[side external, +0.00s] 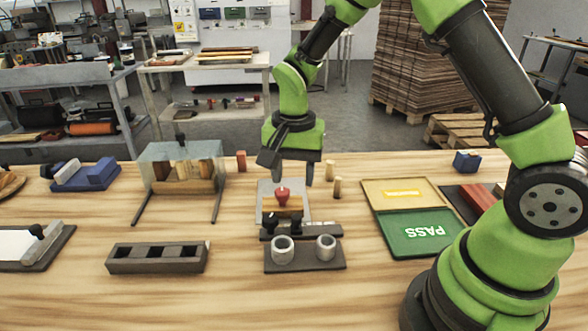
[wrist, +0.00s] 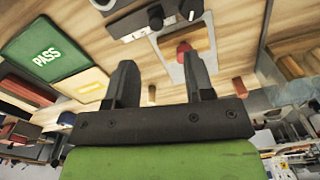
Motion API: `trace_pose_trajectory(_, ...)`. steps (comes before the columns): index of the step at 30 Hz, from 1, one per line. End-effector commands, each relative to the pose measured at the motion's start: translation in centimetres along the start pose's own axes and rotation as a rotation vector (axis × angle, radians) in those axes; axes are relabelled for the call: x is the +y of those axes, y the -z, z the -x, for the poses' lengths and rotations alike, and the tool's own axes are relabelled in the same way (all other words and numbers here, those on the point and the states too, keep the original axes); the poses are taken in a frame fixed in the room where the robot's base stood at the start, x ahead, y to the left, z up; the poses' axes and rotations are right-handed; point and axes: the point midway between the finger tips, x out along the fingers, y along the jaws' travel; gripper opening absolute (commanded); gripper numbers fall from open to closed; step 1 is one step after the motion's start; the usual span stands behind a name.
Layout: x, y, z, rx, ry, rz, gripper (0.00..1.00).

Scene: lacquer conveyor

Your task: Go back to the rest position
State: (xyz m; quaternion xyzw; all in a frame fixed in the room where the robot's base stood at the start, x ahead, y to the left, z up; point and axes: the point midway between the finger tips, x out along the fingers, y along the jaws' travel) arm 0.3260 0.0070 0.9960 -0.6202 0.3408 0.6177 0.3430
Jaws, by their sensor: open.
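My gripper (side external: 290,170) is on the green arm above the middle of the wooden table. Its dark fingers point down and stand apart with nothing between them. In the wrist view my gripper (wrist: 158,80) also shows as two separate dark fingers with an empty gap. Below it in the side view, a red knob (side external: 282,196) on a wooden block (side external: 282,206) sits on a light grey plate (side external: 265,187). The red knob also shows in the wrist view (wrist: 183,47), beside the right-hand finger.
A dark fixture with two pale cups (side external: 305,265) is in front. A slotted dark block (side external: 158,258) and a clear-topped stand (side external: 180,152) are left. Green PASS (side external: 405,243) and yellow (side external: 382,194) panels lie right. Small wooden pegs (side external: 337,187) stand near the gripper.

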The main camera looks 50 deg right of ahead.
Motion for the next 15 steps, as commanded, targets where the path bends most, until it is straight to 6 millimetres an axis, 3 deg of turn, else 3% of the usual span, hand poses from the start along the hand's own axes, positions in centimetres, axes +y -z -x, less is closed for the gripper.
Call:
trace_pose_trajectory(12, 0.1, 0.0, 0.7, 0.000, 0.000, 0.002, 0.48)
trace_pose_trajectory(15, 0.2, -0.2, 1.9, 0.007, 0.021, 0.018, 0.48)
